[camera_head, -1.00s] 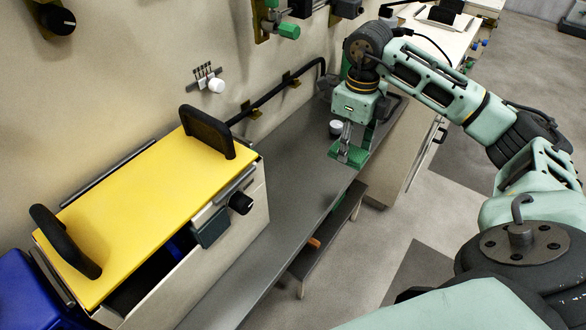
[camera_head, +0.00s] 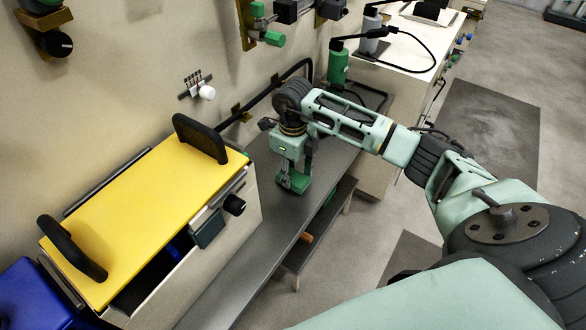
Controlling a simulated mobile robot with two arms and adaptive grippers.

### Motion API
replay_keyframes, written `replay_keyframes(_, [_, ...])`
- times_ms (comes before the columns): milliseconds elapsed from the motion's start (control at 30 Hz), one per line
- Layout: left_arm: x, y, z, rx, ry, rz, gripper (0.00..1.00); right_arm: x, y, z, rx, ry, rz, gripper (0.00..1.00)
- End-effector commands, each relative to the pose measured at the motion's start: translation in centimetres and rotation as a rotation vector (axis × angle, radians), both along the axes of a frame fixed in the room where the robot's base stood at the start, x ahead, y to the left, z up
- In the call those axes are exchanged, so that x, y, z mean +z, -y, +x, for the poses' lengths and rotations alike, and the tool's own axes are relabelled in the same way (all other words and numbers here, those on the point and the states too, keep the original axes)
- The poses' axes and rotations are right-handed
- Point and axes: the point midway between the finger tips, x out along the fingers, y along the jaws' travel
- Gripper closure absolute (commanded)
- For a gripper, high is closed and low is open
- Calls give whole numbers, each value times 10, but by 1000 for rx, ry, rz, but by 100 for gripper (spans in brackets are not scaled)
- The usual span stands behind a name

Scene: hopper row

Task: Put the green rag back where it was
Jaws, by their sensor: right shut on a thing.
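The green rag (camera_head: 293,185) is under my right gripper (camera_head: 294,172), over the grey bench top (camera_head: 270,222). My right gripper points down and is shut on the rag. I cannot tell whether the rag touches the bench or hangs just above it. My left gripper is not in view.
A machine with a yellow lid (camera_head: 140,215) and black handles stands on the left, its front partly open. A green bottle (camera_head: 338,66) stands beyond my right arm. A white-topped cabinet (camera_head: 410,45) is at the back. The bench in front of the gripper is clear.

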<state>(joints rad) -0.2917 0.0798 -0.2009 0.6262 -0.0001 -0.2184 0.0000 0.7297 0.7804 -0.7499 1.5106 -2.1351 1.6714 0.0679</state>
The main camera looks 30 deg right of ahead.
Motion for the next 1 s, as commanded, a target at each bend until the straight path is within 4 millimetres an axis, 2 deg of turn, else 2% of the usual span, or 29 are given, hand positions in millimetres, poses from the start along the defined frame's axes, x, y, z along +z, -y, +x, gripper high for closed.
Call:
replay_keyframes(267, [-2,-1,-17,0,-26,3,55,-2,0,1,1,3,0,87])
replay_keyframes(300, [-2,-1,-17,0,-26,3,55,-2,0,1,1,3,0,56])
replay_keyframes(500, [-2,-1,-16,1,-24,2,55,-2,0,1,1,3,1,39])
replay_keyframes(867, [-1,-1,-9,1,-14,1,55,2,0,1,1,3,0,39])
replay_keyframes(1000, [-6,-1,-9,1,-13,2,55,19,0,2,2,7,1,39])
